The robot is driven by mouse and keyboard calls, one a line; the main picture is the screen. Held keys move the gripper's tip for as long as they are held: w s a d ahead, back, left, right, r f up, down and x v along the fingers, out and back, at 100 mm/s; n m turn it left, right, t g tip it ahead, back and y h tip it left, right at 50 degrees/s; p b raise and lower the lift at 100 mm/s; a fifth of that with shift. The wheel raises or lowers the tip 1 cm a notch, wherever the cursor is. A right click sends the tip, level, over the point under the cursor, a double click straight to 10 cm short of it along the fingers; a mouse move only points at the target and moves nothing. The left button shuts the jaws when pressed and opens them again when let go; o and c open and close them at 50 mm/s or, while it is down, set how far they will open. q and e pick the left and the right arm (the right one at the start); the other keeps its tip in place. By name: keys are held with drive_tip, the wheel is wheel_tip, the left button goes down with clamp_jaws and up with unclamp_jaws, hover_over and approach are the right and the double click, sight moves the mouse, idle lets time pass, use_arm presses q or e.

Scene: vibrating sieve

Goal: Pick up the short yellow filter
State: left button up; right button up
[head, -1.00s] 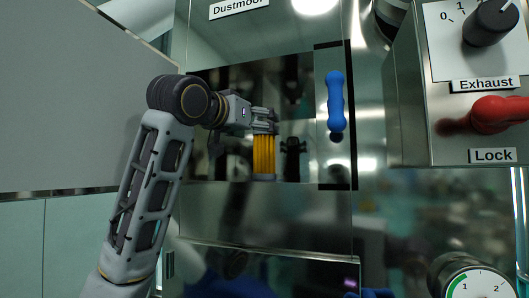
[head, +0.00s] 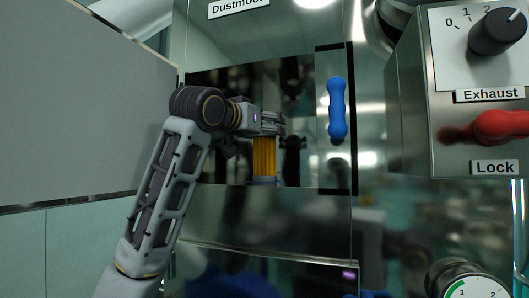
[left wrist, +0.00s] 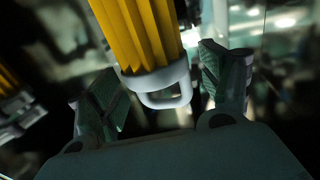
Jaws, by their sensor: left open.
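My left gripper (head: 269,122) is at the filter's upper end in the head view. The left wrist view shows my left gripper (left wrist: 162,80) open, one finger on each side of the cap and handle. I cannot tell if either finger touches it. My right gripper is not in view.
A second yellow pleated shape (left wrist: 8,80), possibly a reflection, shows at the wrist view's left edge. A blue handle (head: 337,108) is right of the recess. A control box with a knob (head: 497,32) and red lock handle (head: 500,126) is farther right. A grey panel (head: 75,110) stands left.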

use_arm(q)
drive_tip(key=shift+w+d, duration=0.2)
drive_tip(key=shift+w, duration=0.2)
drive_tip(key=shift+c, duration=0.4)
drive_tip(key=c, duration=1.4)
